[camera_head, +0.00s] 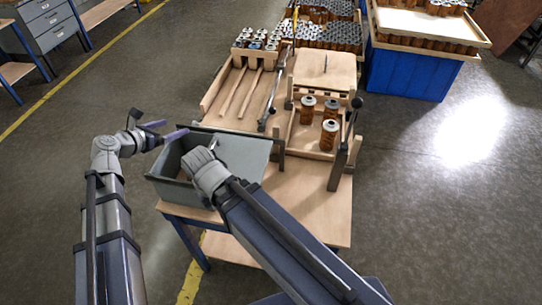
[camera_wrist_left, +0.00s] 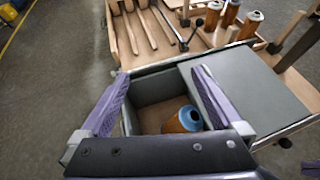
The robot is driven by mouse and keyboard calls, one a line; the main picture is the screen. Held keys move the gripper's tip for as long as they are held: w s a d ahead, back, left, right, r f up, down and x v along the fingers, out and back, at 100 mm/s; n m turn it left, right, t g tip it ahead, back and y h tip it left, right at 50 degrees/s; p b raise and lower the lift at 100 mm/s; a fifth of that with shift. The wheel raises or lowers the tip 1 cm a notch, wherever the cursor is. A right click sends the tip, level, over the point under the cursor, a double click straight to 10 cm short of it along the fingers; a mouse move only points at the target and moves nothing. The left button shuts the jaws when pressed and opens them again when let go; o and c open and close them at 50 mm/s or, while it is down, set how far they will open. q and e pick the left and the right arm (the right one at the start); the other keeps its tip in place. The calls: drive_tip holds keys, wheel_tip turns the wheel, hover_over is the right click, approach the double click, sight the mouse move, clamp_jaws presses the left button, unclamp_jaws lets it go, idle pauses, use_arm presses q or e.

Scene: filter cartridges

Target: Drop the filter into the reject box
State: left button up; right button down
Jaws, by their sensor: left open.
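The grey reject box (camera_head: 182,192) stands at the near left corner of the wooden table, with a flat grey cover over its right part. My left gripper (camera_head: 172,128) is open at the box's far left edge. In the left wrist view, its two purple fingers (camera_wrist_left: 160,76) are spread over the box opening. A brown filter with a blue end (camera_wrist_left: 184,121) shows inside the box, below and between the fingers, partly hidden by the gripper body. It looks apart from both fingers. My right arm reaches over the box in the head view, and its fingers are hidden.
Several brown filters (camera_head: 329,134) stand in a wooden fixture at the table's right. A slotted wooden rack (camera_head: 238,92) lies behind the box. A blue bin (camera_head: 410,73) with a filter tray stands at the back. Floor left of the table is clear.

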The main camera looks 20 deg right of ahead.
use_arm(q)
drive_tip(key=p+v, duration=0.3)
drive_tip(key=v, duration=0.4)
drive_tip(key=shift+s+a+r, duration=0.15)
drive_tip(key=shift+s+a, duration=0.1)
drive_tip(key=shift+a, duration=0.05)
idle(0.3)
